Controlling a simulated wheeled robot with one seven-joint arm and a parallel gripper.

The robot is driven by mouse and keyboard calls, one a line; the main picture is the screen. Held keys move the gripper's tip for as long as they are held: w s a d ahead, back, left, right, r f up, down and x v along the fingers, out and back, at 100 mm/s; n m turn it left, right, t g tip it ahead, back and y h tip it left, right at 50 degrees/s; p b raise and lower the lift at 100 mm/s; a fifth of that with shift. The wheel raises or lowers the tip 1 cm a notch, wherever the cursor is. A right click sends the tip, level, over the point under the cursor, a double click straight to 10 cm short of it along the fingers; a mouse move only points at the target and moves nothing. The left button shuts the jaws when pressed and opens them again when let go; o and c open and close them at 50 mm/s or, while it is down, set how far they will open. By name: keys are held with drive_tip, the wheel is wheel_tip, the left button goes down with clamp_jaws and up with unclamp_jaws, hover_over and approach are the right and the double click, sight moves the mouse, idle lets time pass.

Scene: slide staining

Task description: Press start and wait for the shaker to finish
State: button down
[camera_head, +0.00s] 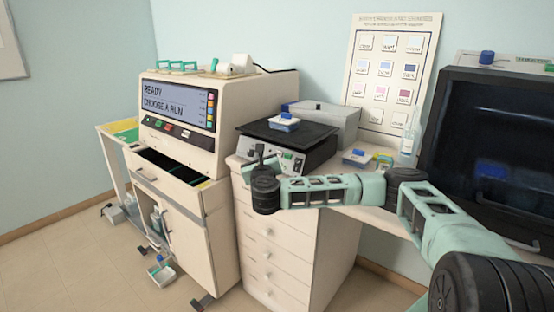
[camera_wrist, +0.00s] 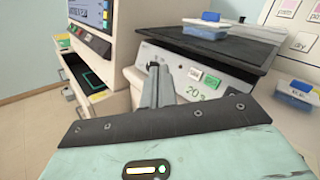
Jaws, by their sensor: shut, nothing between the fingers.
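The shaker (camera_head: 318,150) is a low box with a black top plate on the white drawer cabinet. A blue-lidded tray (camera_head: 284,123) sits on its plate. In the wrist view the shaker's front panel (camera_wrist: 232,92) shows a green button (camera_wrist: 211,80), a pale button (camera_wrist: 194,73) with red marking, and green digits reading about 20; the rest of the digits are unclear. My gripper (camera_wrist: 156,72) is shut and empty, in front of the panel and left of the buttons in that view. I cannot tell whether its tips touch the panel. In the head view my gripper (camera_head: 260,156) hides the panel's left part.
Left stands a staining machine (camera_head: 180,115) with a screen reading READY, CHOOSE A RUN, and an open drawer (camera_head: 175,165) below. Right of the shaker are another blue-lidded tray (camera_head: 356,158), a bottle (camera_head: 411,138) and a dark-fronted cabinet (camera_head: 490,140). A chart (camera_head: 390,70) stands behind.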

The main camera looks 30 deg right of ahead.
sight(288, 156)
drive_tip(key=d, duration=0.1)
drive_tip(key=m+h, duration=0.1)
drive_tip(key=d+m+g, duration=0.1)
drive_tip(key=shift+s+d+f+h, duration=0.3)
drive_tip(key=shift+s+f, duration=0.05)
drive_tip(key=shift+f, duration=0.05)
drive_tip(key=shift+w+d+f+b, duration=0.5)
drive_tip(key=shift+d+f+b, duration=0.05)
drive_tip(key=shift+d, duration=0.7)
drive_tip(key=shift+w+d+f+b, duration=0.45)
drive_tip(key=shift+d+f+b, duration=0.1)
drive_tip(key=shift+d, duration=0.75)
drive_tip(key=shift+w+d+f+b, duration=0.5)
drive_tip(key=shift+d+f, duration=0.05)
drive_tip(key=shift+d, duration=0.7)
drive_tip(key=shift+d+f, duration=0.1)
drive_tip(key=shift+w+d, duration=0.1)
drive_tip(key=shift+d, duration=0.15)
